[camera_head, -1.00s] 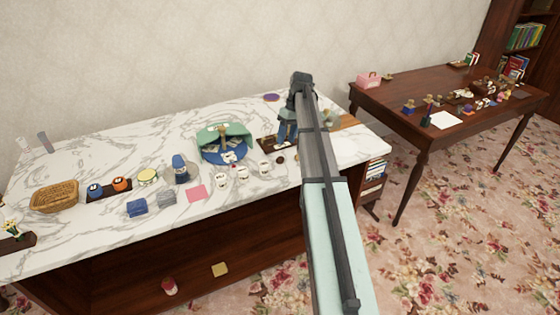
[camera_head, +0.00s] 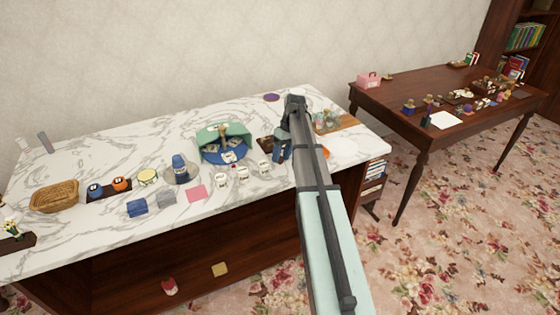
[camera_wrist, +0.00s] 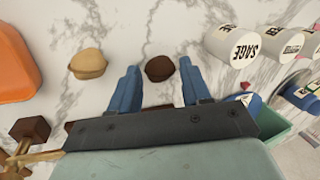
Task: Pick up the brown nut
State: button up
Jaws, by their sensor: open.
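The brown nut (camera_wrist: 160,68) is a small, dark, rounded nut on the white marble top. In the wrist view it shows between the fingertips of my gripper (camera_wrist: 158,72), with a gap on each side. My gripper is open and empty, and its blue fingers point toward the nut. I cannot tell how high the fingertips are above the marble. In the head view my gripper (camera_head: 281,153) is over the right part of the counter and the nut is hidden behind it. A lighter tan nut (camera_wrist: 87,64) lies to the left in the wrist view.
White labelled jars, one reading SAGE (camera_wrist: 238,46), stand right of the nut in the wrist view. An orange object (camera_wrist: 14,65) lies at the left. A green-and-blue container (camera_head: 224,145) stands left of my gripper in the head view. A wooden board (camera_head: 346,122) lies beyond.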

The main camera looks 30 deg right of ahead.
jog(key=c, duration=0.8)
jog(key=shift+c, duration=0.2)
